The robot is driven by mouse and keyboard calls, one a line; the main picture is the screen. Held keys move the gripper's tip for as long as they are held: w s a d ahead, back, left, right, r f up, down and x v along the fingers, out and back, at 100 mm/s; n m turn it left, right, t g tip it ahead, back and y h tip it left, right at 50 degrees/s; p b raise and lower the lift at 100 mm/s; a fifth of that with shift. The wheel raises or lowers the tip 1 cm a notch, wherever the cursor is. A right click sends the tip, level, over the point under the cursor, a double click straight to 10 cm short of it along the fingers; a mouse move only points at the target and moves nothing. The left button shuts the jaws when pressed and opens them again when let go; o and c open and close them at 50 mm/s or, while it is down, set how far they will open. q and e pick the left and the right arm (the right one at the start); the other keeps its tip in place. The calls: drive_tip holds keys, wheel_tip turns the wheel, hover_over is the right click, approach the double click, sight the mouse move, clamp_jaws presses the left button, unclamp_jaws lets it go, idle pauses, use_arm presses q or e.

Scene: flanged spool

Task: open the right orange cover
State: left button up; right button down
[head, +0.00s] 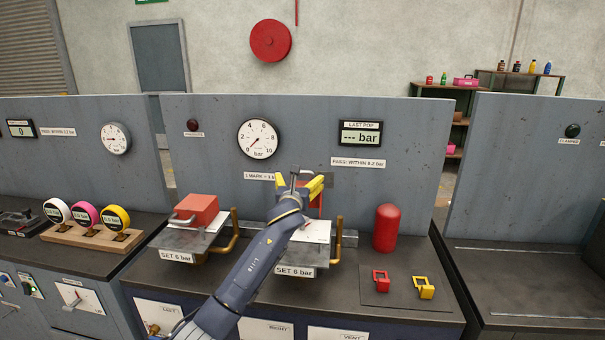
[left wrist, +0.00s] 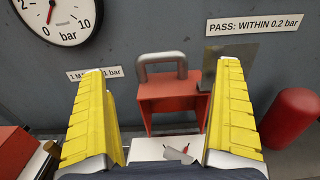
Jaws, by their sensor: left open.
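The right orange cover (left wrist: 172,92) is straight ahead in the left wrist view, with its grey handle (left wrist: 161,62) at the top. It appears swung up, with a dark hollow facing me above a white plate (left wrist: 165,148). In the head view only a strip of this cover (head: 315,208) shows behind my arm. My left gripper (head: 301,183) is open, its yellow fingers apart on either side of the cover in the wrist view; I see no contact. The left orange cover (head: 200,208) lies flat with its handle at the front. My right gripper is not in view.
A red cylinder (head: 386,228) stands right of the right station. Red (head: 380,281) and yellow (head: 424,288) tags lie on a dark mat at the front right. A grey panel (head: 222,150) with a pressure gauge (head: 258,139) rises behind. A brass pipe (head: 235,235) stands between the stations.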

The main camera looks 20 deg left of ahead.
sight(302, 173)
use_arm(q)
drive_tip(key=shift+w+a, duration=0.15)
drive_tip(key=shift+w, duration=1.1)
drive_tip(key=shift+w+a, duration=0.2)
drive_tip(key=shift+w, duration=1)
drive_tip(key=shift+w+a, duration=0.15)
drive_tip(key=shift+w, duration=1.1)
drive_tip(key=shift+c, duration=0.2)
